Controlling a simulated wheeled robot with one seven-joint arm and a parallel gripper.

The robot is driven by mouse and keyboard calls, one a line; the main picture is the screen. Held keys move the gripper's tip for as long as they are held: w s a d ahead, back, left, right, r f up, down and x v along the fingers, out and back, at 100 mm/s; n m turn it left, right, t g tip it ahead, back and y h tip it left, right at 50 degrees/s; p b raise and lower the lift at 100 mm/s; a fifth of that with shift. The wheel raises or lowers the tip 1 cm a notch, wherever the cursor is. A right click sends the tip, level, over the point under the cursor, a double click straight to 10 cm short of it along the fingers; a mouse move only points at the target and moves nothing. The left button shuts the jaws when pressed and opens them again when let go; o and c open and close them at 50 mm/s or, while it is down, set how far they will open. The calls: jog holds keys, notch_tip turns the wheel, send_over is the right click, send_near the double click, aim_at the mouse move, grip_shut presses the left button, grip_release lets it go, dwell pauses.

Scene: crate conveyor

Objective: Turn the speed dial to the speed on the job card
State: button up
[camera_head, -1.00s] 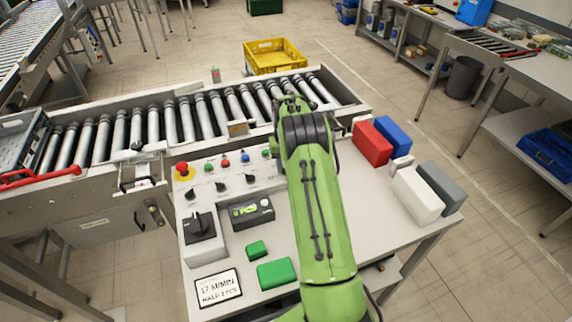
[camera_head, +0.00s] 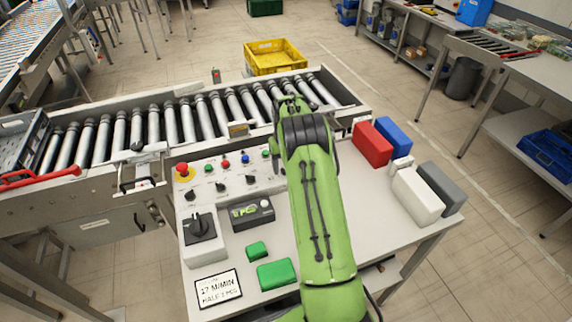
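A job card (camera_head: 218,289) lies at the front left of the control table; it seems to read 17 M/MIN, with a less clear second line. A large black rotary knob (camera_head: 199,224) sits on a light grey box at the table's left; I cannot tell if it is the speed dial. Several small black knobs (camera_head: 221,187) are on the sloped panel behind. A dark box with a small green-lit display (camera_head: 244,211) stands beside the large knob; its text is too small to read. My green arm reaches over the table's middle, and its bulk hides my gripper.
A red emergency button (camera_head: 184,170) and small coloured buttons are on the panel. Green blocks (camera_head: 276,273) lie near the card. Red (camera_head: 372,144), blue, white and grey blocks stand at the right. The roller conveyor (camera_head: 170,122) runs behind, with a yellow crate (camera_head: 274,56) beyond.

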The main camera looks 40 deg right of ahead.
notch_tip(320, 180, up, 16)
jog(key=p, duration=0.2)
jog(key=shift+f, duration=0.15)
jog(key=s+a+r+n+t, duration=0.1)
jog(key=s+a+r, duration=0.4)
jog(key=a+r, duration=0.25)
jog(key=s+a+r+n+t, duration=0.1)
jog(key=s+a+r+t, duration=0.1)
jog(key=s+a+r, duration=0.5)
jog(key=s+a+f+t, duration=0.1)
jog(key=s+a, duration=0.3)
jog(key=s, duration=0.5)
jog(key=s+a+f+n+t, duration=0.1)
jog(key=s+a+f, duration=0.3)
jog(key=s, duration=0.6)
jog(key=shift+a+f+n+t, duration=0.15)
jog(key=shift+a+n+t, duration=0.15)
jog(key=shift+a, duration=0.25)
